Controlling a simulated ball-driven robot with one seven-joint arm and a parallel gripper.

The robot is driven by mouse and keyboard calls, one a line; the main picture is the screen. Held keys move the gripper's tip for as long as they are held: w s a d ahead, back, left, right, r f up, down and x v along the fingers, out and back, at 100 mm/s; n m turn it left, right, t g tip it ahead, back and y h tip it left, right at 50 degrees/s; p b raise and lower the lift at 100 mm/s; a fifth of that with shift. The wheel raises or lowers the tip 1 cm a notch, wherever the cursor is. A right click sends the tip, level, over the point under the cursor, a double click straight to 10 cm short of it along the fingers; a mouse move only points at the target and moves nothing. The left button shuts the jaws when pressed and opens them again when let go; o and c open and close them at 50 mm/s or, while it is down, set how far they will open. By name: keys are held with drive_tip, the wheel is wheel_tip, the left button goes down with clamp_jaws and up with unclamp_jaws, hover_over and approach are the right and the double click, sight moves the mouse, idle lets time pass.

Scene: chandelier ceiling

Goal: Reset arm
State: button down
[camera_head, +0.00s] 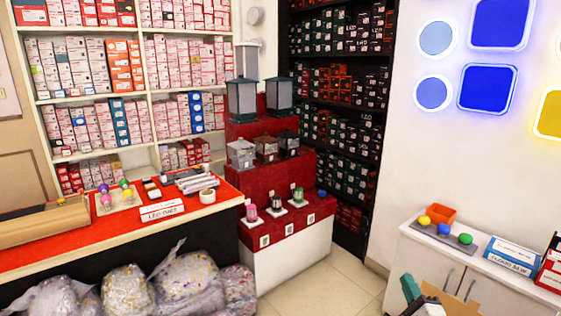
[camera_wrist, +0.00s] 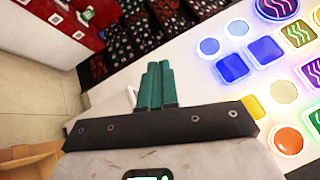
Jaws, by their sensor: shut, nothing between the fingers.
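My gripper (camera_wrist: 155,84) has green fingers that lie together, shut with nothing between them. It points ahead into open air in the wrist view. In the head view my gripper (camera_head: 410,288) shows at the bottom edge, right of centre, with its green fingers tilted up. It is left of and in front of the white cabinet (camera_head: 453,268) and appears to touch nothing. Most of my arm is out of view.
A red-topped counter (camera_head: 110,242) with small items stands left, with filled clear bags (camera_head: 128,288) before it. A red stepped display (camera_head: 288,175) holds lanterns. Tiled floor (camera_head: 325,285) is clear between.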

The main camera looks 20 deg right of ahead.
drive_tip(key=s+a+f+n+g+y, duration=0.3)
drive_tip(key=s+a+f+n+y, duration=0.2)
drive_tip(key=a+n, duration=0.4)
drive_tip(key=s+a+f+n+g+y, duration=0.45)
drive_tip(key=a+n, duration=0.35)
drive_tip(key=a, duration=0.2)
drive_tip(key=s+a+f+n+g+h, duration=0.1)
drive_tip(key=s+g, duration=0.4)
drive_tip(key=s, duration=0.7)
drive_tip(key=s+a+f+n+g+h, duration=0.1)
drive_tip(key=s+n+g, duration=0.4)
drive_tip(key=s, duration=0.8)
drive_tip(key=shift+s+f+n+h, duration=0.15)
drive_tip(key=shift+f+n+h, duration=0.6)
drive_tip(key=shift+f, duration=0.2)
